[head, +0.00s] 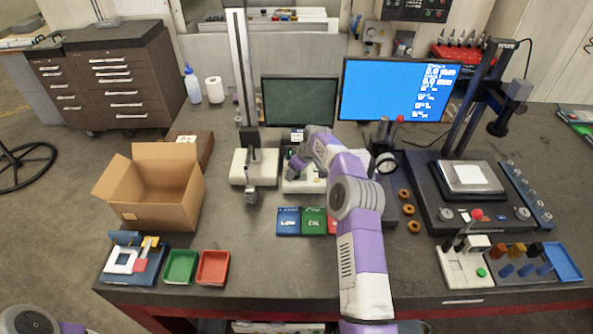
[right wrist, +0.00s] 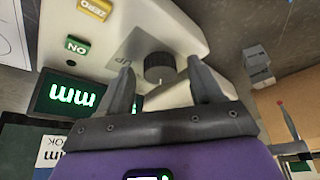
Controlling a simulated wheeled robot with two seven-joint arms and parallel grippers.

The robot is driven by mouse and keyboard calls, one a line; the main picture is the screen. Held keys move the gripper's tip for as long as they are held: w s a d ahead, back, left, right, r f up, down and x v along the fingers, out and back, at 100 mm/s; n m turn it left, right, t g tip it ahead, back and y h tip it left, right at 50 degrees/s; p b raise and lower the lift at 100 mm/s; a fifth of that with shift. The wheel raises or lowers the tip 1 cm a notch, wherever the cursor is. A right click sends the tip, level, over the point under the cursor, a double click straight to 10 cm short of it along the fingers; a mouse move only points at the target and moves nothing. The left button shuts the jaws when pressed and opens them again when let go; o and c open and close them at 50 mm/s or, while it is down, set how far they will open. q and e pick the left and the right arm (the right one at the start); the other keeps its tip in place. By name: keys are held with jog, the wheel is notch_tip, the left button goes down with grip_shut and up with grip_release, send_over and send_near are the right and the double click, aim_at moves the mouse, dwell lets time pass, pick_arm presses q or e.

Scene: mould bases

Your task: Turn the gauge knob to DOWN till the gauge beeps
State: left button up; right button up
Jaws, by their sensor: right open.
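The gauge (right wrist: 100,45) is a pale housing in the right wrist view, with a yellow ZERO button, a green ON button and a dark display (right wrist: 75,95) with green characters. Its dark round knob (right wrist: 160,67) sits beside a grey plate marked UP. My right gripper (right wrist: 160,64) is open, with one finger on each side of the knob in this view; I cannot tell whether either touches it. In the head view my right gripper (head: 296,166) is over the white gauge (head: 300,186), and the arm hides much of it. Only part of my left arm shows at bottom left.
Blue (head: 288,221) and green (head: 313,221) labelled trays lie in front of the gauge. A white stand base (head: 253,168) is close on its left, a dial indicator (head: 386,163) on its right. An open carton (head: 155,205) stands farther left. The front middle bench is clear.

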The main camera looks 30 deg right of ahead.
jog(key=a+v, duration=0.1)
jog(key=v, duration=0.6)
jog(key=shift+d+r+b, duration=0.25)
jog(key=shift+d+b, duration=0.05)
jog(key=shift+d, duration=0.15)
jog(key=shift+s, duration=0.15)
